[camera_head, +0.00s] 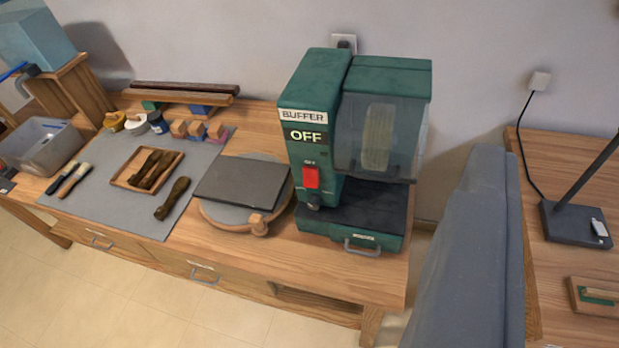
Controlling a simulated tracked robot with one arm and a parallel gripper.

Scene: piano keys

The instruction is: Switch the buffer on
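The buffer (318,140) is a dark green machine on the right part of the wooden workbench. Its front carries a "BUFFER" label and a display (305,136) reading "OFF". A red switch (311,177) sits below the display, with a small dark knob (313,201) under it. A clear guard (375,138) covers a pale wheel on the right side of the machine. A drawer with a metal handle (362,246) is at its base. I see no fingers of my gripper in this view.
A round turntable (226,214) bearing a dark slab stands left of the buffer. Further left are a tray of tools (127,179) and a grey bin (22,151). A tall blue-grey panel-like shape (470,255) stands right of the bench, before another table (565,165).

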